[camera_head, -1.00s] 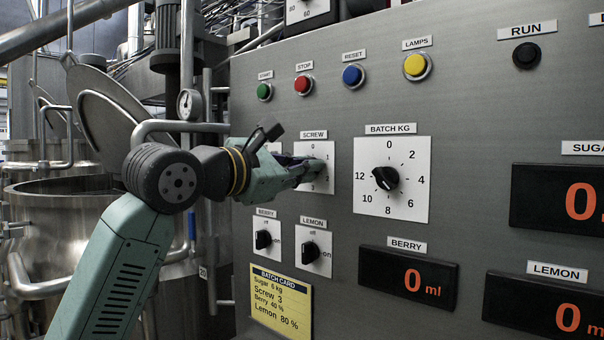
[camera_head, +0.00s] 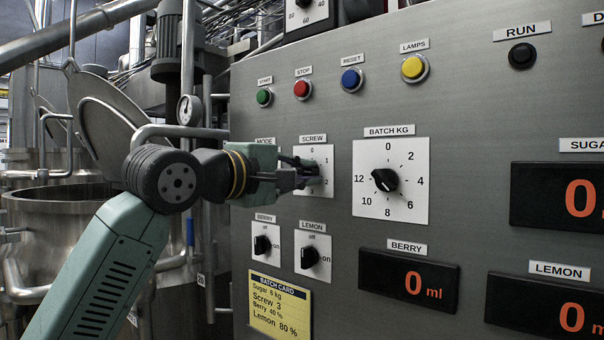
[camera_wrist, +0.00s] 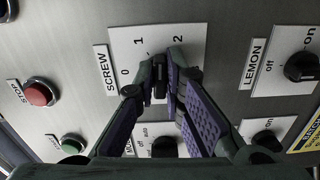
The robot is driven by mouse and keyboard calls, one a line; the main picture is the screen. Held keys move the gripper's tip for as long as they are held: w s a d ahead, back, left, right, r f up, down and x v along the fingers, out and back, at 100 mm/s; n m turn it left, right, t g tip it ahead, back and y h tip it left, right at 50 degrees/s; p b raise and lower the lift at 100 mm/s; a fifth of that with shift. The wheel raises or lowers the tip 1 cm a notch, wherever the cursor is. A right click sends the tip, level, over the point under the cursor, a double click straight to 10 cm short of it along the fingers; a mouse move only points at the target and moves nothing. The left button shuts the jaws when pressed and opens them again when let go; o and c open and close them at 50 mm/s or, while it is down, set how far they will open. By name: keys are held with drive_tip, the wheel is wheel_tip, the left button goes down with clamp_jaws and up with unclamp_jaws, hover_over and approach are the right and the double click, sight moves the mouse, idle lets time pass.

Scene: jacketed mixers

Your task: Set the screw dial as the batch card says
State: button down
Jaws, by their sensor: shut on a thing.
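The SCREW dial plate (camera_head: 325,152) is a white square on the grey panel. Its numbers 0, 1 and 2 show on the plate in the wrist view (camera_wrist: 185,38). My gripper (camera_head: 308,173) reaches the dial from the left. In the wrist view my gripper (camera_wrist: 161,80) is shut on the dark SCREW knob (camera_wrist: 160,90), one finger on each side. The fingers hide most of the knob, and I cannot tell where its pointer stands. The yellow batch card (camera_head: 280,302) reads Sugar 6 kg, Screw 3, Berry 40 %, Lemon 80 %.
The BATCH KG dial (camera_head: 410,205) is close on the right. The BERRY knob (camera_head: 262,245) and LEMON knob (camera_head: 309,257) sit below. The START (camera_head: 264,97), STOP (camera_head: 302,89) and RESET (camera_head: 352,79) buttons are above. A steel vessel (camera_head: 60,230) stands left.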

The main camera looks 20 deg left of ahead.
drive_tip(key=m, duration=0.6)
drive_tip(key=shift+f+m, duration=0.1)
drive_tip(key=shift+m, duration=0.2)
drive_tip(key=m, duration=0.6)
drive_tip(key=shift+a, duration=0.1)
drive_tip(key=m+p, duration=0.3)
drive_tip(key=shift+p, duration=0.35)
drive_tip(key=shift+m+p, duration=0.7)
drive_tip(key=shift+p, duration=0.4)
drive_tip(key=shift+f+m+p, duration=0.1)
drive_tip(key=shift+m+p, duration=0.2)
drive_tip(key=c, duration=1.7)
unclamp_jaws()
